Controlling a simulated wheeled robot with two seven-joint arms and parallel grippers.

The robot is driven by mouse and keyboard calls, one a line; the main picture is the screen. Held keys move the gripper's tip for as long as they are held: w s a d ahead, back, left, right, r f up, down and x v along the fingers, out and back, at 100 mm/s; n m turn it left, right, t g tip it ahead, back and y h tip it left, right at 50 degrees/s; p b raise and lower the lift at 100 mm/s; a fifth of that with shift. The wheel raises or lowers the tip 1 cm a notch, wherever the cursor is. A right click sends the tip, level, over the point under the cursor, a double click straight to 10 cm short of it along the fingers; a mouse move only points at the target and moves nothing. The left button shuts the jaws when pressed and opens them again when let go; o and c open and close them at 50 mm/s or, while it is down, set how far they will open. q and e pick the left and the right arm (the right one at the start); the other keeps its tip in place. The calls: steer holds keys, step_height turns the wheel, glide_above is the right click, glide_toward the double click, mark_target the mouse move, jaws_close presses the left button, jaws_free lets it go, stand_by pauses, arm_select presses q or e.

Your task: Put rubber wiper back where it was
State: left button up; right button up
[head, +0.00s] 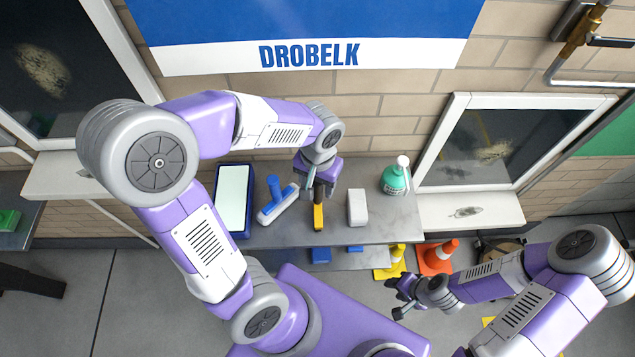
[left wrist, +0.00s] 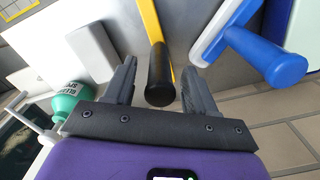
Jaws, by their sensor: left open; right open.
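The rubber wiper, which I take to be the yellow tool with a dark handle (head: 318,217), is on the grey shelf. In the left wrist view its black handle (left wrist: 160,80) points toward the camera, with the yellow bar behind it. My left gripper (head: 320,194) is above the wiper and open. Its two fingers (left wrist: 160,68) stand on either side of the handle, with gaps visible. My right gripper (head: 403,296) is open and empty, low in front of the shelf at right, away from the wiper.
On the grey shelf (head: 285,233), a blue-handled white tool (head: 277,203) and a blue tray (head: 233,200) are left of the wiper. A white block (head: 357,207) and green bottle (head: 395,180) are right. A framed window (head: 485,145) is at right.

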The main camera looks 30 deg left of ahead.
arm_select(q)
step_height(320, 180, up, 11)
steer(key=p, duration=0.3)
steer(key=shift+r+p, duration=0.15)
steer(key=shift+p, duration=0.15)
arm_select(e)
step_height(320, 180, up, 4)
steer(key=shift+s, duration=0.1)
